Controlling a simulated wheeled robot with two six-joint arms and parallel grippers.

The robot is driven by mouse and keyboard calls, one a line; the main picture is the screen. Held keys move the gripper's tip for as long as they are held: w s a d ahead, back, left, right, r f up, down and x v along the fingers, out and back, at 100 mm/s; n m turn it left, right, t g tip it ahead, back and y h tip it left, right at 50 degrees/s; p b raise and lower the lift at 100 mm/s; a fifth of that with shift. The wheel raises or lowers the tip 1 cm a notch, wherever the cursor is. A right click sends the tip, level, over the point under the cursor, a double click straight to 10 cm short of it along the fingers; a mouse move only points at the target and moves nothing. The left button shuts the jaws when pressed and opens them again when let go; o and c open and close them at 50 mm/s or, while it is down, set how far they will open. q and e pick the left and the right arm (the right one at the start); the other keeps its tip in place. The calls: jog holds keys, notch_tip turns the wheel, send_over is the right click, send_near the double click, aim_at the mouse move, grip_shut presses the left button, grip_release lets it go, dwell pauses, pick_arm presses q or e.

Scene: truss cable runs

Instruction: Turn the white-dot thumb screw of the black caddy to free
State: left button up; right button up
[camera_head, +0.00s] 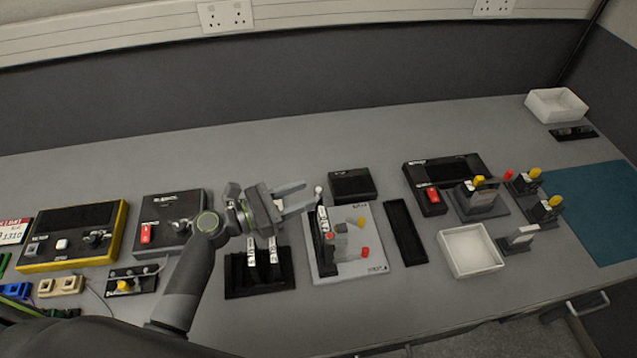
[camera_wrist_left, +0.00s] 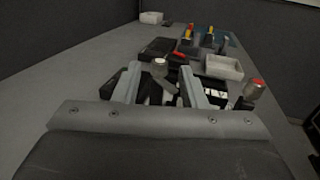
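A white-topped knob (camera_head: 318,190), which looks like the white-dot thumb screw, stands at the far end of a black upright block (camera_head: 323,222) on a pale plate (camera_head: 375,262). That block appears to be the black caddy. My left gripper (camera_head: 308,195) reaches in from the left, fingers open, tips just short of the knob. In the left wrist view the white-topped knob (camera_wrist_left: 160,64) shows between the two finger ends (camera_wrist_left: 158,74), with no visible grip on it. A red-topped knob (camera_wrist_left: 254,86) stands to the right there. My right gripper is not in view.
A black holder with two white-labelled pieces (camera_head: 259,272) lies below my left gripper. A small black box (camera_head: 352,185) sits just behind the plate, and a black tray (camera_head: 406,232) lies to its right. A white bin (camera_head: 469,250) stands farther right.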

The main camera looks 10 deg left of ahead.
aim_at(319, 189)
pick_arm(q)
jog(key=x, duration=0.5)
jog(key=shift+p, duration=0.4)
jog(key=shift+a, duration=0.1)
grip_shut()
